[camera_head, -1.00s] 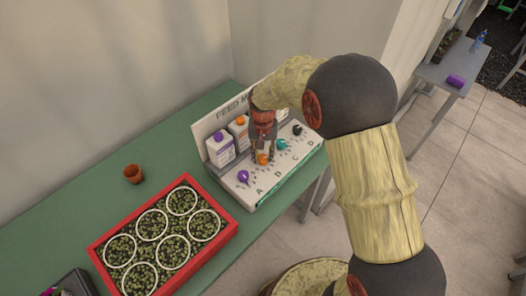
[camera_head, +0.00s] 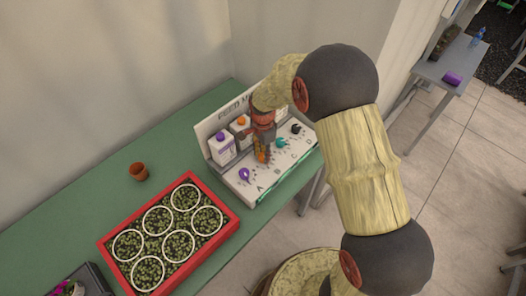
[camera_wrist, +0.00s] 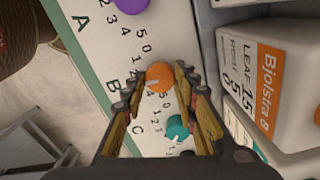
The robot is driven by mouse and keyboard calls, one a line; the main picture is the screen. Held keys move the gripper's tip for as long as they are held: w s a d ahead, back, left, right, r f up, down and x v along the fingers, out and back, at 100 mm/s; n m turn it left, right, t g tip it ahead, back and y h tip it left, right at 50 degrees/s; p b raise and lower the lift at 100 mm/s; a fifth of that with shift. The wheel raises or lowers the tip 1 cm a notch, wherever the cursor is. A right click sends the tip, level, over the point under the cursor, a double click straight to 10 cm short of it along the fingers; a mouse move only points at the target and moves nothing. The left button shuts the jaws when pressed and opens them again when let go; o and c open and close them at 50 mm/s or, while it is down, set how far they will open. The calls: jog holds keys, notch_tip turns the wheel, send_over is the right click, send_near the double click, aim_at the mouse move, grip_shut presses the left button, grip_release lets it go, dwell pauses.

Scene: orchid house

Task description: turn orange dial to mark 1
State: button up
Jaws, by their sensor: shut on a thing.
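The orange dial (camera_head: 262,157) is on the sloped front of the white feed panel (camera_head: 268,183), in the row between the purple dial (camera_head: 244,174) and the teal dial (camera_head: 281,142). My gripper (camera_head: 262,153) points down at it from above. In the wrist view the orange dial (camera_wrist: 160,77) sits between my fingertips (camera_wrist: 158,82), which are shut on it. A small pale pointer shows on its lower left edge, but I cannot tell which mark it meets. Printed numbers 0 to 5 run beside the dials, partly covered by my fingers.
A black dial (camera_head: 296,128) is at the panel's right end. Cartons with purple (camera_head: 222,148) and orange caps stand behind the dials, close to my gripper. A red tray (camera_head: 234,226) of seedlings and a small terracotta pot (camera_head: 139,171) are on the green bench (camera_head: 85,222).

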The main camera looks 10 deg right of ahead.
jog(key=m+p, duration=0.1)
jog(key=m, duration=0.3)
jog(key=shift+m, duration=0.3)
jog(key=shift+m+p, duration=0.5)
jog(key=shift+m, duration=1.3)
jog(key=shift+w, duration=0.1)
jog(key=o, duration=1.2)
jog(key=shift+c, duration=0.2)
notch_tip(320, 180, up, 12)
